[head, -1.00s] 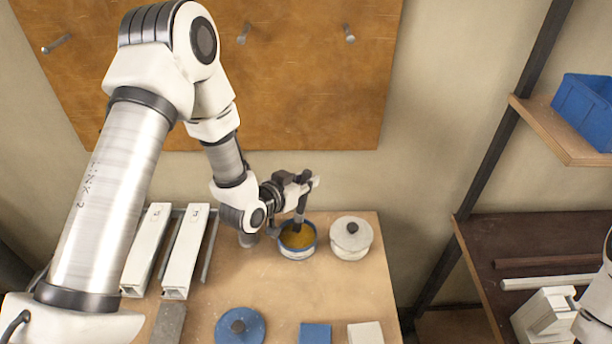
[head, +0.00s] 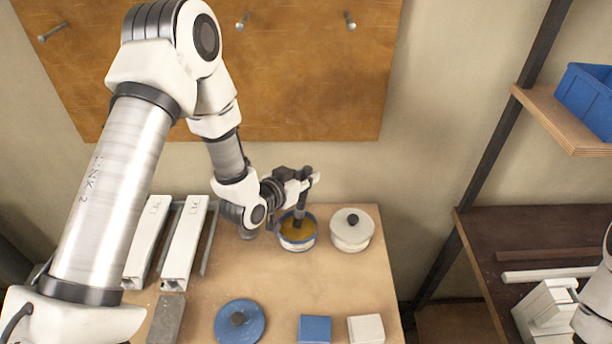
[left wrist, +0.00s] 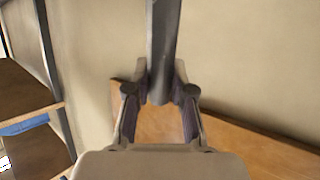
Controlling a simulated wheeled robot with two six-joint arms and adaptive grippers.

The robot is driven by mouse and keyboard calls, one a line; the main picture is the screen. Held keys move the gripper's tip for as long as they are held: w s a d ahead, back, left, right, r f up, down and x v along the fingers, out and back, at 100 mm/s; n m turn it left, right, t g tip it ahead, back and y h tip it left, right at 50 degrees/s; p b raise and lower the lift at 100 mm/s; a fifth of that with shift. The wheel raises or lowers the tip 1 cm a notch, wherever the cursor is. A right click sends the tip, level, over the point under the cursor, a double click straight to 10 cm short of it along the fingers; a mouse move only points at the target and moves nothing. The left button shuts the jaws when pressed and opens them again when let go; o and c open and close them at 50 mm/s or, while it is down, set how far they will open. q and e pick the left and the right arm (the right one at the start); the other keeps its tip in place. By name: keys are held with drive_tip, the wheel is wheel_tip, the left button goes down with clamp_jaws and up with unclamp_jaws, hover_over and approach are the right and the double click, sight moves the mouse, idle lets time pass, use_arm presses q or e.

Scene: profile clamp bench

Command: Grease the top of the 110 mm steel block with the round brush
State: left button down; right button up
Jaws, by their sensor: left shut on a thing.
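My left gripper (head: 305,182) is shut on the upright dark handle of the brush (head: 300,208). The handle also shows between the fingers in the left wrist view (left wrist: 162,50). The brush's lower end reaches into an open, blue-rimmed pot (head: 297,245) of yellow-brown grease (head: 290,232); its bristles are hidden. A long grey block (head: 166,320), looking like steel, lies at the front left of the bench, partly cut off by the frame's lower edge. I cannot read its length. My right gripper is out of view; part of my right arm shows at the right edge.
A lidded white pot (head: 351,236) stands right of the grease pot. A blue lid (head: 250,328), a blue block (head: 314,329) and a white block (head: 366,329) lie along the front. Two white profiles (head: 187,240) lie at left. The bench middle is clear.

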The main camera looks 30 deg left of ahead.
use_arm(q)
drive_tip(key=shift+f+b, duration=0.5)
drive_tip(key=shift+f, duration=0.05)
idle(1.3)
wheel_tip(320, 180, up, 7)
drive_tip(key=p, duration=0.5)
idle(0.8)
